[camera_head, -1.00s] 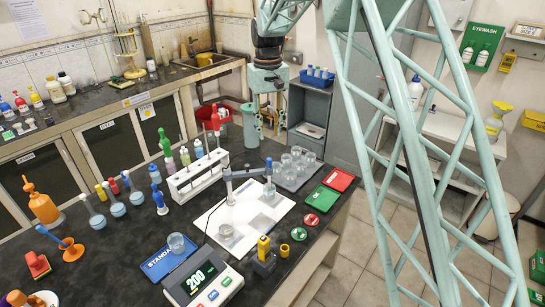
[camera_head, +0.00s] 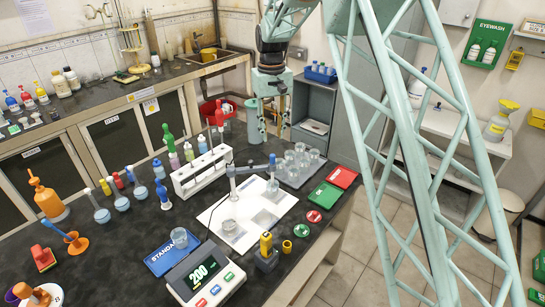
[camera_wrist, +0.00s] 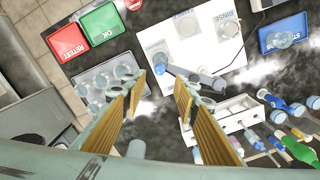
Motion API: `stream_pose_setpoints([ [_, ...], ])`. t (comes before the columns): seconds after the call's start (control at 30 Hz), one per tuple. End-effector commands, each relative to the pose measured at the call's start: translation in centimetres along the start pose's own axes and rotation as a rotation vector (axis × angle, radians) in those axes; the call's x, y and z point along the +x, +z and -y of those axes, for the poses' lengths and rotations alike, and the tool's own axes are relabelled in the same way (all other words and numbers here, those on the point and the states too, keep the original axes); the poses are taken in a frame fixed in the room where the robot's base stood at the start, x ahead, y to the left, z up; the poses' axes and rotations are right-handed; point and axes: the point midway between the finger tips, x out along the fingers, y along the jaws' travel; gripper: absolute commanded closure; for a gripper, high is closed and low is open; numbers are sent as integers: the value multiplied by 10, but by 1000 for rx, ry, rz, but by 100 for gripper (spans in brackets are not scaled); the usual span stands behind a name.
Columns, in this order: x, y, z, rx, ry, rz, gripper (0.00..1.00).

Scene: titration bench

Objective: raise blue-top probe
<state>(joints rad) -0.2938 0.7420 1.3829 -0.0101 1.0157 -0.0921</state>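The probe with a blue top (camera_head: 272,161) stands upright at the right end of a grey stand arm (camera_head: 252,169) over the white board (camera_head: 208,216). In the wrist view its blue part (camera_wrist: 160,64) shows just beyond the left fingertip. My gripper (camera_wrist: 160,88) is open and empty, its two yellowish fingers spread apart. In the head view my gripper (camera_head: 274,128) points down behind the bench items, apart from the probe. The probe's lower end is partly hidden in the wrist view.
A grey tray of glass beakers (camera_head: 304,158) stands close to the probe. Green (camera_head: 325,195) and red (camera_head: 342,177) trays lie to the right. A glass beaker (camera_head: 229,226) sits on the white board.

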Motion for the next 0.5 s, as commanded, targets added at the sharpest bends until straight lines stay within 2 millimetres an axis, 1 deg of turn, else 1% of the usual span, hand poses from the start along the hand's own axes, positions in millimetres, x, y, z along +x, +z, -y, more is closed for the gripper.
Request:
stream_pose_setpoints([
  [0.03, 7, 0, 0, 0, 0, 2, 72],
  [0.5, 68, 1, 0, 0, 0, 2, 72],
])
